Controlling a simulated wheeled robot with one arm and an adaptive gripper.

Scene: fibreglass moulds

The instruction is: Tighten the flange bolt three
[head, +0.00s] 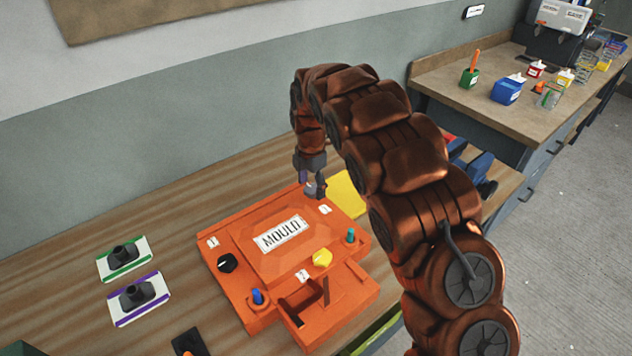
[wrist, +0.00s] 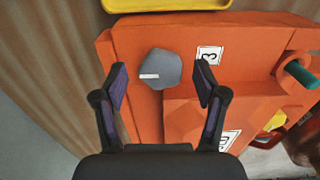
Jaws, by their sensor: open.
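The orange mould (head: 250,290) lies on the wooden bench with a white MOULD plate on top. The grey faceted bolt head (wrist: 160,68) with a white mark sits on its flange beside the label 3 (wrist: 209,55). In the head view the label 3 (head: 325,209) shows, and the bolt is mostly hidden by my fingers. My gripper (wrist: 161,75) is open and points down over this bolt. In the wrist view the bolt appears between the two fingertips, with gaps on both sides; I cannot tell the height gap. In the head view my gripper (head: 314,190) is at the mould's back corner.
A blue pin (head: 257,297) and a teal pin (head: 351,235) stand up from the mould. A yellow tray (head: 347,193) lies behind. Two cards with black fittings (head: 138,297) are left.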

